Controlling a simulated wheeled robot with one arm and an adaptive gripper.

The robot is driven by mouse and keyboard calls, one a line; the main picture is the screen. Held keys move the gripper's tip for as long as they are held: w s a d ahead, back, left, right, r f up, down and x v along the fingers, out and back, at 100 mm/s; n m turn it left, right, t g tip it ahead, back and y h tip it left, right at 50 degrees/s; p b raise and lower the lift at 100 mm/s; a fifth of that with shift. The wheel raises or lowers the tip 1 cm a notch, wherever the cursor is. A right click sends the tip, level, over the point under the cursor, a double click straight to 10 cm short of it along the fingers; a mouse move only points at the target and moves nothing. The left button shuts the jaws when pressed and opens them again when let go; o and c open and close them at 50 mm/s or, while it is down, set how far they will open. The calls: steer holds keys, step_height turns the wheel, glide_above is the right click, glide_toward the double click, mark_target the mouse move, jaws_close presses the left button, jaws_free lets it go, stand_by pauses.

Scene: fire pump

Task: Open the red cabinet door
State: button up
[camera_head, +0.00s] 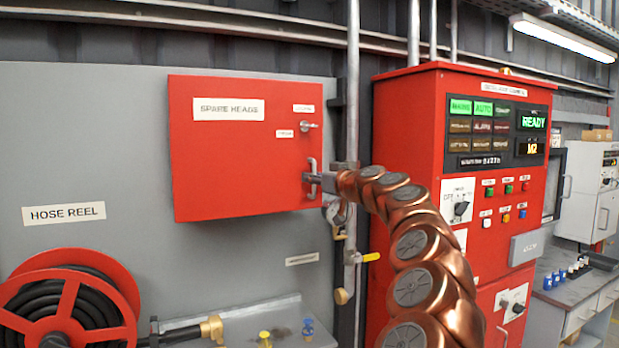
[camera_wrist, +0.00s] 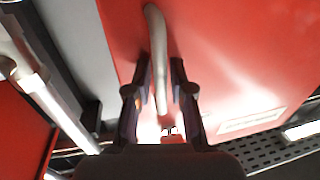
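The red cabinet (camera_head: 240,165), labelled SPARE HEADS, hangs on the grey panel with its door looking shut. A pale vertical bar handle (camera_head: 312,177) sits low near the door's right edge, below a small turn latch (camera_head: 309,125). My gripper (camera_head: 321,181) is at the handle, coming from the right. In the wrist view the handle (camera_wrist: 156,30) runs between the two fingers of my gripper (camera_wrist: 161,64). The fingers stand apart, with a visible gap on each side of the bar. Contact with the handle cannot be made out.
A tall red control cabinet (camera_head: 400,120) with a lit READY panel stands right, beside my arm. A vertical pipe (camera_head: 353,100) with a yellow-handled valve (camera_head: 370,257) runs between the cabinets. A hose reel (camera_head: 95,265) is lower left. The grey panel left of the cabinet is clear.

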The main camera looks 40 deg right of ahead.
steer(key=shift+w, duration=0.1)
jaws_close()
stand_by(0.3)
